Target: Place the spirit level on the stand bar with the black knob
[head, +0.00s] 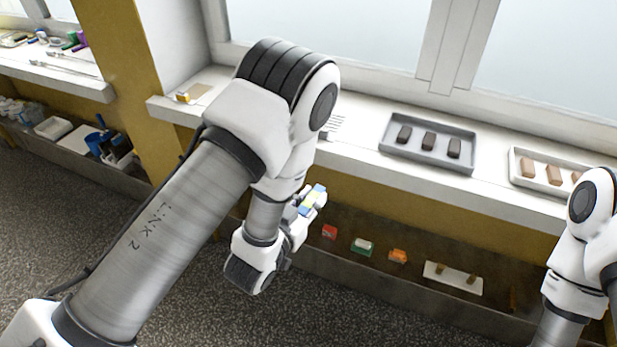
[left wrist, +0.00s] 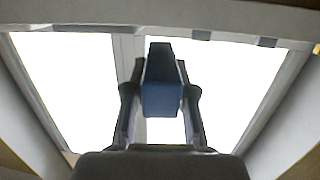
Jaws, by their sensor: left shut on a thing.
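My left gripper (head: 309,201) is shut on a small blue block with a yellow part, which looks like the spirit level (head: 316,194). It holds the level in the air in front of the window sill, above the low shelf. In the left wrist view the level (left wrist: 162,98) shows as a dark blue block between the two fingers (left wrist: 160,92), with bright window behind it. I cannot make out the stand bar or black knob; my left arm covers part of the sill. My right arm shows at the right edge, its gripper out of view.
On the sill (head: 375,168) are a grey tray (head: 385,146) with dark bars, a white tray (head: 514,167) with brown bars, and a small yellow object (head: 183,98). The low shelf holds red (head: 329,232), green-white (head: 362,246) and orange (head: 398,256) items and a white board (head: 436,273).

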